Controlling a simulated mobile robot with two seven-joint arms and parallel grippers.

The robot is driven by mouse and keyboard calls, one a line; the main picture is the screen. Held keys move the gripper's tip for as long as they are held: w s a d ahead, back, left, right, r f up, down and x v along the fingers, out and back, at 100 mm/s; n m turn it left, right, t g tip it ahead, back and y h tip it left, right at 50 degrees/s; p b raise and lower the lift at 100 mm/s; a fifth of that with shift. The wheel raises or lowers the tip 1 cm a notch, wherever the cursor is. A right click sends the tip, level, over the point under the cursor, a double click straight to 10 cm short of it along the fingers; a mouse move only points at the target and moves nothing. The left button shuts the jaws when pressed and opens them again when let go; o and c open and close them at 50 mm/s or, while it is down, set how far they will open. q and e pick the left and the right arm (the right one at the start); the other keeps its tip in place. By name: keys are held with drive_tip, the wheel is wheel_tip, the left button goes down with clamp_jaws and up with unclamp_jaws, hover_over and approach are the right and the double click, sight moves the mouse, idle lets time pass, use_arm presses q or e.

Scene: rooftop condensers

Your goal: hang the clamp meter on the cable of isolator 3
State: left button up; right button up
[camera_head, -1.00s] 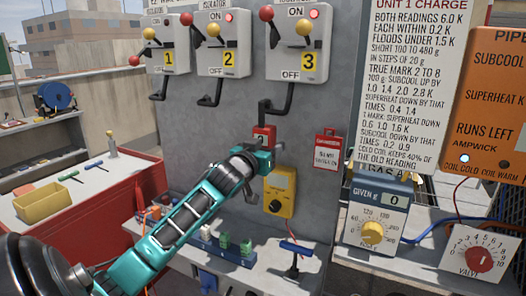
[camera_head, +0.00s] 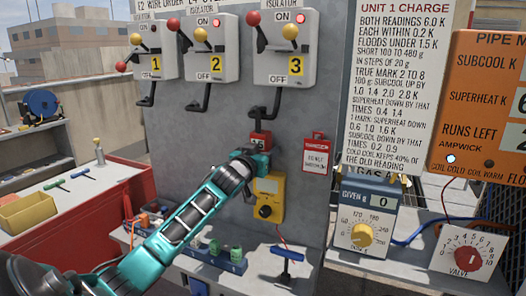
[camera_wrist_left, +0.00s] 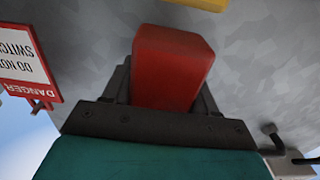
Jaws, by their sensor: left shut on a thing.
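The red clamp meter (camera_head: 259,139) is upright just below the black cable (camera_head: 274,98) of isolator 3 (camera_head: 286,50), its small display facing out. Its dark top meets the lower bend of the cable; I cannot tell whether its jaw is around the cable or only beside it. My left gripper (camera_head: 259,152), teal with dark fingers, is shut on the meter's lower body. In the left wrist view the red body (camera_wrist_left: 172,65) stands between the two dark fingers, and its jaw is hidden. My right gripper is not in view.
A yellow meter (camera_head: 267,196) is on the grey panel just below my gripper. A danger sign (camera_head: 315,153) hangs to the right. Isolators 1 (camera_head: 154,50) and 2 (camera_head: 212,48) are to the left. A blue T-handle (camera_head: 287,254) and green blocks (camera_head: 234,252) stand on the ledge below.

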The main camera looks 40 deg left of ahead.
use_arm(q)
drive_tip(key=o, duration=1.4)
drive_tip(key=v, duration=1.3)
drive_tip(key=shift+r+b, duration=0.1)
drive_tip(key=shift+b, duration=0.25)
